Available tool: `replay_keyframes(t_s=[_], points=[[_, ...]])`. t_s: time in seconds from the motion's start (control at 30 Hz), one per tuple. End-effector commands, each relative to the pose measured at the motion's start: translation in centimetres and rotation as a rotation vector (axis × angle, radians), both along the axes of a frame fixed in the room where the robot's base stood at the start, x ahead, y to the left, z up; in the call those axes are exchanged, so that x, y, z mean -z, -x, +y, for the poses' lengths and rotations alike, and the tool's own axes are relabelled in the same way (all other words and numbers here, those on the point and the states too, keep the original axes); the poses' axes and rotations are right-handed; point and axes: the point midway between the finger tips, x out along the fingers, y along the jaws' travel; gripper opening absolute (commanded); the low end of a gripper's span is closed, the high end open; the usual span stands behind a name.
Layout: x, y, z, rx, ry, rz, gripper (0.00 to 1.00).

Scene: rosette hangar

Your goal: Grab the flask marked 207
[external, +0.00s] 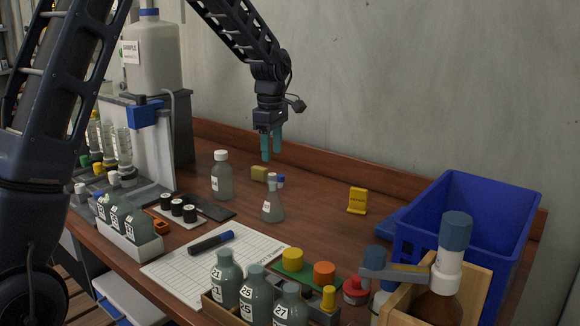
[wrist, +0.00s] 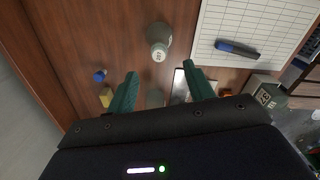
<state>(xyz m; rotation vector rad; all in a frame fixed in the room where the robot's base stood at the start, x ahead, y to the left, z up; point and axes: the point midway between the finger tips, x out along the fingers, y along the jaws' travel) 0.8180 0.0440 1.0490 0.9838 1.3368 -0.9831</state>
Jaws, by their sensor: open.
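My gripper (external: 271,156) points down with teal fingers, well above the table and behind the flask. In the wrist view my gripper (wrist: 160,76) is open, with nothing held. A bottle with a white cap (external: 222,178) stands left of the flask; its label is also unreadable.
A small blue-capped item (external: 280,181) and a yellow block (external: 259,173) sit close behind the flask. Numbered bottles (external: 257,295) stand in front. A marker (external: 211,242) lies on the sheet (external: 195,270).

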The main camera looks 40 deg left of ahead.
Motion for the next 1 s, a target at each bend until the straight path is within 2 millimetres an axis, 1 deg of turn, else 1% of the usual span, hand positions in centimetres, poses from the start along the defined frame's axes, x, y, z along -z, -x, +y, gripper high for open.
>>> replay_keyframes(t_s=[0.17, 0.33, 0.63, 0.9, 1.0], points=[[1.9, 0.1, 0.0, 0.0, 0.0, 0.004, 0.53], [4.3, 0.0, 0.0, 0.002, 0.0, 0.003, 0.53], [6.4, 0.0, 0.1, 0.002, 0.001, 0.002, 0.53], [9.9, -0.1, 0.2, 0.002, 0.0, 0.003, 0.53], [10.5, -0.2, 0.1, 0.002, 0.0, 0.001, 0.53]])
